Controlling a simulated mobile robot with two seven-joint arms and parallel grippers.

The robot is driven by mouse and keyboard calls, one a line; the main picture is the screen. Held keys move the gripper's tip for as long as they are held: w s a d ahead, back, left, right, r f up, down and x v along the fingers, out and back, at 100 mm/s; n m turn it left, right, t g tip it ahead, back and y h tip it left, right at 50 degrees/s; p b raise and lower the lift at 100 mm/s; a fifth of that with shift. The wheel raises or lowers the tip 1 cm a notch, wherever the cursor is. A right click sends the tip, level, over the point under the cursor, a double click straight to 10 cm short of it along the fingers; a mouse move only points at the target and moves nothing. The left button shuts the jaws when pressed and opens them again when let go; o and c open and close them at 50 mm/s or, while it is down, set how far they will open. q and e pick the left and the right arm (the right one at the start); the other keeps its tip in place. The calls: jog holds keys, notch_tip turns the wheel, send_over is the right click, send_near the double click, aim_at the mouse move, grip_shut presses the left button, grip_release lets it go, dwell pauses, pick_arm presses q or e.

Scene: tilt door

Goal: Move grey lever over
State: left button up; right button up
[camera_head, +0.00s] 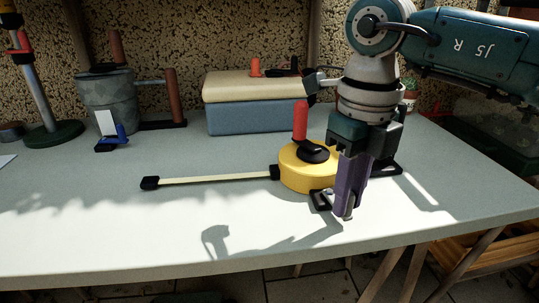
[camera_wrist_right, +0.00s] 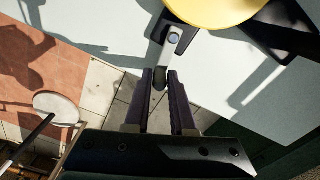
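A short grey lever (camera_wrist_right: 166,54) with a dark rounded tip runs from a blue-grey pivot on a black bracket, next to the yellow round base, in the right wrist view. The yellow base (camera_head: 300,172) carries a red upright handle (camera_head: 301,120) and a pale bar with a black end pointing left. My right gripper (camera_head: 346,213) points down in front of the yellow base and hides part of it. In the wrist view its purple fingers (camera_wrist_right: 160,82) lie close on both sides of the lever's dark tip and seem to touch it. My left gripper does not show.
The pale table (camera_head: 110,235) is clear in front and at left. Behind stand a cream and blue box (camera_head: 255,105), a grey bucket (camera_head: 105,95), brown posts and a green-footed stand (camera_head: 52,133). The table's front edge lies close to my right gripper.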

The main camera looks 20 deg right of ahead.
jog(key=o, duration=0.4)
notch_tip(320, 180, up, 9)
jog(key=shift+f+p, duration=0.1)
jog(key=shift+p, duration=0.55)
jog(key=shift+r, duration=0.6)
